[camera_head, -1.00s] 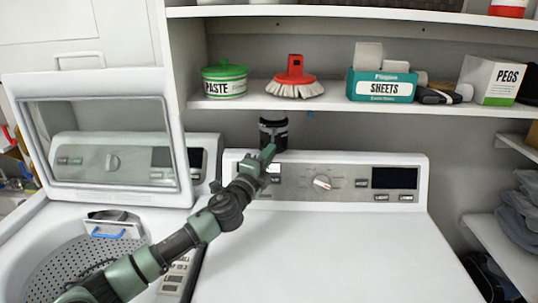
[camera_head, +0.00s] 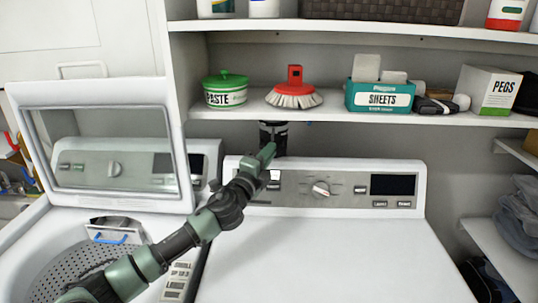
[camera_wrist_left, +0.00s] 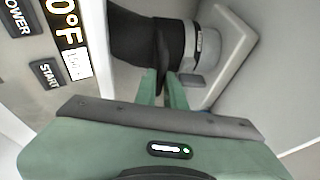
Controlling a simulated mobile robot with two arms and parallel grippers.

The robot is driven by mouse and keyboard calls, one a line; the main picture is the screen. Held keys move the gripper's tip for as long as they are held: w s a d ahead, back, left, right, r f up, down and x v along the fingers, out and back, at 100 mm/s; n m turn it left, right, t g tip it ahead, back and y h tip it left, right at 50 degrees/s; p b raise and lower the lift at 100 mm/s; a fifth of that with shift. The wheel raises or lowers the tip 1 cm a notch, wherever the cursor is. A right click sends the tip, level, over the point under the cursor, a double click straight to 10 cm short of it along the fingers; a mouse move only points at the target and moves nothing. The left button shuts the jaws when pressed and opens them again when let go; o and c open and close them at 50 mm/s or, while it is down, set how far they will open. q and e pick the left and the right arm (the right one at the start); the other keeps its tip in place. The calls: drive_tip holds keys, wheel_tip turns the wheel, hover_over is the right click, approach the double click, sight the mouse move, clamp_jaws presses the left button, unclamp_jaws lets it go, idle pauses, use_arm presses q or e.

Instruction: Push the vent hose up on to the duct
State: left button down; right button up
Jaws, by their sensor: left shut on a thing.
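The black vent hose (camera_head: 273,135) stands behind the dryer's control panel, under the shelf. It also shows large in the left wrist view (camera_wrist_left: 140,40). The silver-grey duct (camera_wrist_left: 207,50) lies beside the hose's dark end, at a pale plate. Hose and duct look in line and close together; whether one overlaps the other I cannot tell. My left gripper (camera_head: 269,153) reaches over the panel to the hose. Its fingers (camera_wrist_left: 162,84) are shut on the hose's dark edge near the duct. The fingers partly hide the joint. My right gripper is not in view.
The shelf (camera_head: 330,113) above the hose holds a paste tub (camera_head: 225,90), a red brush (camera_head: 294,88), a sheets box (camera_head: 380,98) and a pegs box (camera_head: 490,90). The dryer (camera_head: 330,240) has a clear top. The washer's lid (camera_head: 183,150) stands open at left.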

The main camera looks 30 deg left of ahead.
use_arm(q)
drive_tip(key=shift+r, duration=0.1)
drive_tip(key=c, duration=1.8)
unclamp_jaws()
drive_tip(key=shift+o, duration=0.2)
drive_tip(key=b+v, duration=0.2)
drive_tip(key=v, duration=0.6)
